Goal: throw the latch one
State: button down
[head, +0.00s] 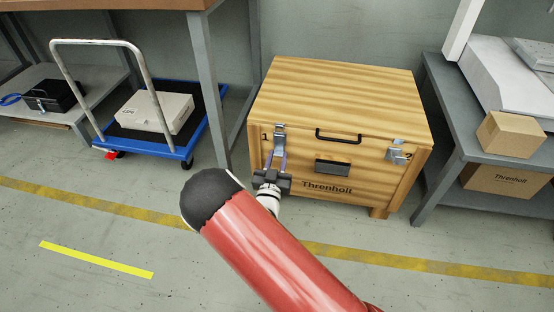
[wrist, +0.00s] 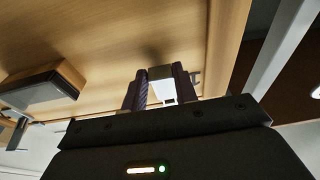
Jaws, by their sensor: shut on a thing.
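A wooden crate (head: 340,100) marked "Threnholt" stands on the floor. Latch one (head: 280,136) is a metal latch on the left of its front, beside the number 1. My gripper (head: 274,163) is at this latch, its fingers pointing up along the crate front. In the wrist view the gripper (wrist: 161,88) is shut on a pale metal part of latch one (wrist: 160,73), held between two dark ribbed fingers. The fingers and gripper body hide part of the latch. Latch two (head: 397,151) is on the right of the front, apart from my gripper.
A black handle (head: 338,136) and a dark block (head: 332,167) are on the crate front between the latches. A grey shelf (head: 437,117) with cardboard boxes stands close on the right. A table leg (head: 209,90) and a blue trolley (head: 187,148) are on the left. The floor in front is clear.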

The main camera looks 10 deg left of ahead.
jog(key=shift+w, duration=0.1)
jog(key=c, duration=1.1)
grip_release()
jog(key=shift+s+f+p, duration=0.1)
jog(key=shift+s+f, duration=0.15)
jog(key=shift+s, duration=1.05)
jog(key=shift+s+f+p, duration=0.1)
jog(key=shift+s+f, duration=0.15)
jog(key=shift+s, duration=1)
jog(key=shift+s+f+p, duration=0.1)
jog(key=shift+s+f, duration=0.15)
jog(key=shift+s, duration=1.05)
